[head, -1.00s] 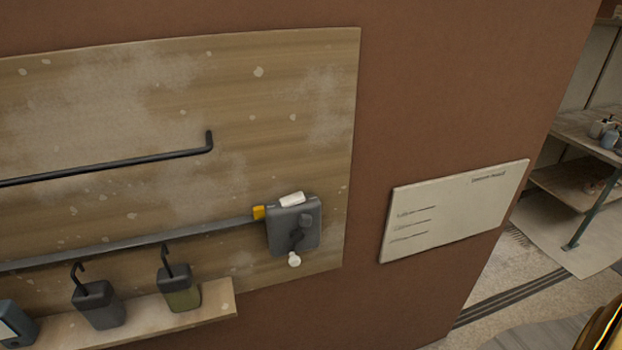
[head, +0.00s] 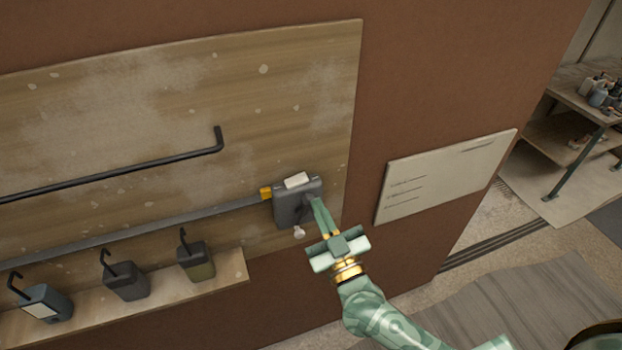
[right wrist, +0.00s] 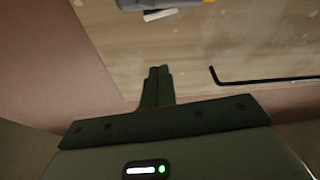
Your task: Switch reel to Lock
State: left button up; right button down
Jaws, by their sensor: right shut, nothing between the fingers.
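The reel (head: 287,210) is a dark grey box on the wooden wall panel, with a white label (head: 297,180) on top and a small white knob (head: 299,232) below. A grey band runs left from it, with a yellow piece at the box. My right gripper (head: 314,203) is shut and empty; its fingers overlap the reel's right front, hiding most of the dark lever there. Touch cannot be told. In the right wrist view the shut fingers (right wrist: 158,72) point towards the panel, and the reel (right wrist: 130,3) shows only at the top edge. My left gripper is out of view.
A black bent rail (head: 120,176) crosses the panel above the band. Several hooked containers stand on a wooden ledge (head: 232,268) at lower left. A pale sign (head: 440,178) hangs to the right on the brown wall. Shelves (head: 560,130) stand at far right.

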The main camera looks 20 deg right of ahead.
aim_at(296, 163)
dwell(0.3)
jog(key=p+x, duration=0.1)
jog(key=x, duration=0.8)
jog(key=shift+w+r, duration=0.1)
jog(key=shift+w, duration=0.15)
jog(key=f, duration=0.3)
jog(key=shift+w+d+b, duration=0.25)
jog(key=shift+b, duration=0.05)
jog(key=shift+d+f, duration=0.1)
jog(key=shift+f, duration=0.35)
